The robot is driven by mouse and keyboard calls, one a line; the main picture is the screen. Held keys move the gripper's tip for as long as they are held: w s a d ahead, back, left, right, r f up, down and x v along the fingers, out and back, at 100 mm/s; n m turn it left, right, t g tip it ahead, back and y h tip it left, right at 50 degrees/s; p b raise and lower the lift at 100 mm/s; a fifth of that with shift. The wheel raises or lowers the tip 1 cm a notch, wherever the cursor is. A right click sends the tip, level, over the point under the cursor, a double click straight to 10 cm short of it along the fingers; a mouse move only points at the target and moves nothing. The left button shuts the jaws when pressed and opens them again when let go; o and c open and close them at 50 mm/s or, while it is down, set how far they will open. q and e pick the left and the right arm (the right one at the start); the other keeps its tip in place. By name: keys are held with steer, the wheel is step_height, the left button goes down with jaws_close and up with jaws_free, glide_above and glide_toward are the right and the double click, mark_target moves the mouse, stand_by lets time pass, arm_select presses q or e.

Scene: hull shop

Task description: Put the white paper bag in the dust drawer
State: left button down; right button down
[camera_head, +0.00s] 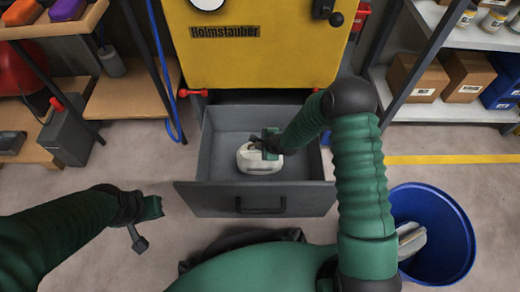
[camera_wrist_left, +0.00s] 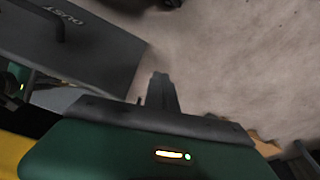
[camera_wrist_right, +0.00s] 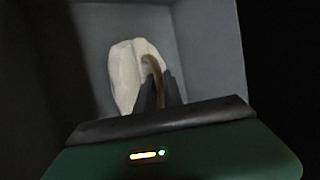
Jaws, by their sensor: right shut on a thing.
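The white paper bag (camera_head: 258,160) is inside the open grey dust drawer (camera_head: 195,201), near its middle. My right gripper (camera_head: 268,150) reaches down into the drawer and is shut on the bag. In the right wrist view the bag (camera_wrist_right: 126,75) shows a brown handle between the fingers (camera_wrist_right: 160,92), with the drawer's grey walls around it. I cannot tell whether the bag rests on the drawer floor. My left gripper (camera_head: 140,236) is in front and left of the drawer, away from it. In the left wrist view its fingers (camera_wrist_left: 160,90) show, with nothing seen between them.
A yellow machine (camera_head: 260,50) stands above the drawer. A blue bin (camera_head: 440,235) with a pale item in it stands at the right. Shelves with boxes (camera_head: 415,75) are at the right back. A wooden bench (camera_head: 130,90) and a dark canister (camera_head: 68,132) are at the left.

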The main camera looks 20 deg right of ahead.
steer(key=shift+s, duration=0.15)
steer(key=c, duration=1.5)
jaws_free()
steer(key=shift+d+f, duration=0.1)
steer(key=shift+s+r+p, duration=0.15)
steer(key=shift+r+p, duration=0.25)
steer(key=shift+p, duration=0.05)
steer(key=s+d+r+n+g+p, duration=0.1)
steer(key=s+r+n+p, duration=0.1)
steer(key=s+r+n, duration=0.4)
steer(key=s+d+r+n+g+h+p, duration=0.1)
steer(key=s+r+n+g+p, duration=0.1)
steer(key=s+r+n, duration=0.5)
steer(key=s+d+r+n+g+h+p, duration=0.1)
steer(key=s+r+n+p, duration=0.1)
steer(key=s+r+n, duration=0.5)
steer(key=shift+s+d+r+p, duration=0.1)
steer(key=shift+s+r, duration=0.4)
steer(key=shift+r, duration=0.35)
steer(key=shift+s+d+r+p, duration=0.15)
steer(key=shift+s+r, duration=0.35)
steer(key=shift+r, duration=0.35)
steer(key=shift+s+a+r+p, duration=0.1)
steer(key=shift+s+r, duration=0.4)
steer(key=shift+r, duration=0.35)
